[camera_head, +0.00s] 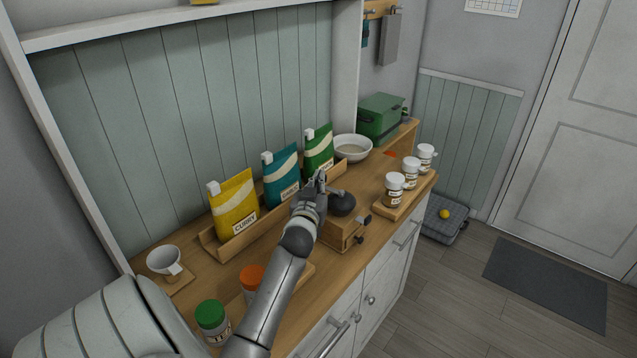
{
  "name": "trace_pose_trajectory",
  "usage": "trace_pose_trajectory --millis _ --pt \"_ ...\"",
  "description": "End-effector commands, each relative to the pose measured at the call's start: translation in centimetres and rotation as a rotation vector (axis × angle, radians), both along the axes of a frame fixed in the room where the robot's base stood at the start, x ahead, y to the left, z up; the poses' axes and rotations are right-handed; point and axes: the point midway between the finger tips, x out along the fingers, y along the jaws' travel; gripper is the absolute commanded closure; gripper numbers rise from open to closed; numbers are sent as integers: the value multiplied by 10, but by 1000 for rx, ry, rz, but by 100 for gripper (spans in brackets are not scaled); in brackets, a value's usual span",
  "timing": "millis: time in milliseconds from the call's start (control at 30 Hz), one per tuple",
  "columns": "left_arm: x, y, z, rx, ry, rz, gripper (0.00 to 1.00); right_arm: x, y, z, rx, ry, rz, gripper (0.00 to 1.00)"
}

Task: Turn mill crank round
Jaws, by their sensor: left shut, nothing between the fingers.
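The mill stands on the wooden counter (222,281). It has a wooden box body (342,236) and a dark rounded top (343,204). A small dark knob (360,240) sits on its front, and a grey part (366,219) sticks out at its upper right. I cannot tell which part is the crank; some of the mill is hidden behind my arm. My left gripper (319,181) is shut and empty, just to the left of and above the dark top. I cannot tell whether it touches the mill. My right gripper is not in view.
Yellow (234,204), teal (282,174) and green (319,150) bags stand in a wooden rack behind the gripper. A white bowl (352,148) is behind the mill. White-lidded jars (394,190) stand to its right. A white cup (164,262) and green-lidded jar (212,320) are at left.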

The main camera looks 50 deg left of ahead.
Motion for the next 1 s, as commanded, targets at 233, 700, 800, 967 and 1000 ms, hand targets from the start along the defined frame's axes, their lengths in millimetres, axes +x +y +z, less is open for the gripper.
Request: trace_pose_trajectory --millis 233,700,800,967,1000 --pt "2 3 0 0 -1 1 100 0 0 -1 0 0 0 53" --pt "8 10 0 -1 -1 2 100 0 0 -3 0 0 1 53" --pt "12 13 0 0 -1 2 100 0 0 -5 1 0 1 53" --pt "18 18 0 0 -1 1 100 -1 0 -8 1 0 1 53" --pt "20 19 0 0 -2 1 100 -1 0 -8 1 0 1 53"
